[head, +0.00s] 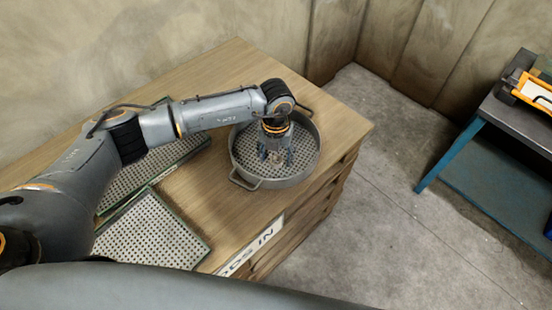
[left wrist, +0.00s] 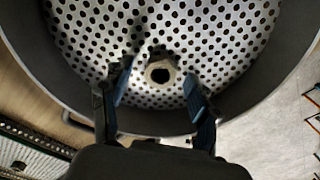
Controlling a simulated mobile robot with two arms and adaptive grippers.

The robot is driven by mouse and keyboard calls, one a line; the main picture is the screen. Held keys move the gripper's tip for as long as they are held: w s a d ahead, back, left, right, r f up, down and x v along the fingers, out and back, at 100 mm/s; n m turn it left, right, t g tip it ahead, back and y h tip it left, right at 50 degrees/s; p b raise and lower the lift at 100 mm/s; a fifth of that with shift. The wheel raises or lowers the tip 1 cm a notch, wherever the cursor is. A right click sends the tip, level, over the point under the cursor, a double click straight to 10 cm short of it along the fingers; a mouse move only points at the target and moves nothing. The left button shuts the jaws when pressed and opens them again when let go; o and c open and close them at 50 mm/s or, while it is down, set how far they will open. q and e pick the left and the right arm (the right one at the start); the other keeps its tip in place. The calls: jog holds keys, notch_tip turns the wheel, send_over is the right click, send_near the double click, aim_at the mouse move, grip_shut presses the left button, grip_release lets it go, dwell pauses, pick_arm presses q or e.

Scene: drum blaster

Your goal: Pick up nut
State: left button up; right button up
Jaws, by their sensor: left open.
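The nut (left wrist: 161,72) lies on the perforated floor of a round grey pan (head: 302,168), near its wall. In the left wrist view it is a pale piece with a dark round hole, between and just beyond the fingertips. My left gripper (head: 275,156) points down into the pan, and in the left wrist view its blue-padded fingers (left wrist: 158,88) are spread on either side of the nut. It is open and appears to hold nothing. In the head view the gripper mostly hides the nut. My right gripper is not in view.
The pan stands on a wooden cabinet top (head: 230,70) near its right corner. Two perforated trays lie left of it, the nearer one (head: 150,232) by the front edge. A blue-legged table (head: 480,110) stands apart at the right. Walls close off the back.

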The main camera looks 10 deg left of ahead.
pick_arm(q)
jog(key=shift+f, duration=0.15)
grip_shut()
